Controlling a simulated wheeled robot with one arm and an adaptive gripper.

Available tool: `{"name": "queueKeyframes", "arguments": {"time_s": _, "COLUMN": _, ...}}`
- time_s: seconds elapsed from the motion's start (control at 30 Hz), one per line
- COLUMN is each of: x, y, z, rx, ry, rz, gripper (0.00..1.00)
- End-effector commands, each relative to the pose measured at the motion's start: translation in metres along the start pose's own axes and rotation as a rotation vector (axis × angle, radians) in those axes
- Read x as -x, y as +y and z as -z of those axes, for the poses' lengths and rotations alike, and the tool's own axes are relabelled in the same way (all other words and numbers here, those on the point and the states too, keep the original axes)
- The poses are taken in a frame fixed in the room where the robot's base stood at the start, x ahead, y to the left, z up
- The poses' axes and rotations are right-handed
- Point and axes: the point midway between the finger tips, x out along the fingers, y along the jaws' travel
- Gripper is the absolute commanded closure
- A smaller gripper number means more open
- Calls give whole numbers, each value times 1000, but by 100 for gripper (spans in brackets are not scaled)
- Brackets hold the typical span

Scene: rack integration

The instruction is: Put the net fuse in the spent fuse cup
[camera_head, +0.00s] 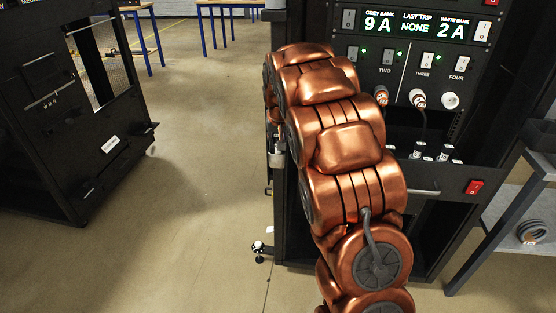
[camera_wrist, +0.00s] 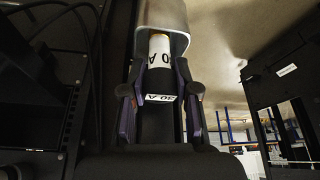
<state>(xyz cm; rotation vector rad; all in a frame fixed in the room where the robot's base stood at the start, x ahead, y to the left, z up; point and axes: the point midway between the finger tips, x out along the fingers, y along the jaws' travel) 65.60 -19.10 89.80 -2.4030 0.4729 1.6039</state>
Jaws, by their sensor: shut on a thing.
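In the wrist view my gripper (camera_wrist: 160,92) is shut on a dark cylindrical fuse with white "30 A" labels (camera_wrist: 159,62), one finger on each side. The far end of the fuse is pale with a yellowish edge. A smooth grey cup-like piece (camera_wrist: 165,14) surrounds that end at the top of the view. I cannot tell how deep the end is in it or whether they touch. In the head view my copper arm hides the gripper and fuse. A small silvery piece (camera_head: 277,157) shows at the rack's left side; I cannot tell whether it is the cup.
The black rack (camera_head: 292,225) has a lit display panel (camera_head: 413,25) with switches and plugs. A second black cabinet (camera_head: 60,120) stands at the left. A grey shelf (camera_head: 515,210) is at the right. The floor between cabinet and rack is clear.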

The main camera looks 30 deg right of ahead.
Motion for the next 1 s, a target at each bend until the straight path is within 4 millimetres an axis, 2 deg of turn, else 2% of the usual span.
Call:
{"name": "queueKeyframes", "arguments": {"time_s": 0.43, "x": -6, "y": 0, "z": -3, "rx": 0, "ry": 0, "rz": 1, "gripper": 100}}
{"name": "queueKeyframes", "arguments": {"time_s": 0.47, "x": -6, "y": 0, "z": -3, "rx": 0, "ry": 0, "rz": 0, "gripper": 68}}
{"name": "queueKeyframes", "arguments": {"time_s": 0.5, "x": -6, "y": 0, "z": -3, "rx": 0, "ry": 0, "rz": 0, "gripper": 64}}
{"name": "queueKeyframes", "arguments": {"time_s": 0.73, "x": -6, "y": 0, "z": -3, "rx": 0, "ry": -1, "rz": 0, "gripper": 41}}
{"name": "queueKeyframes", "arguments": {"time_s": 1.0, "x": -6, "y": 0, "z": -3, "rx": 0, "ry": -1, "rz": 0, "gripper": 41}}
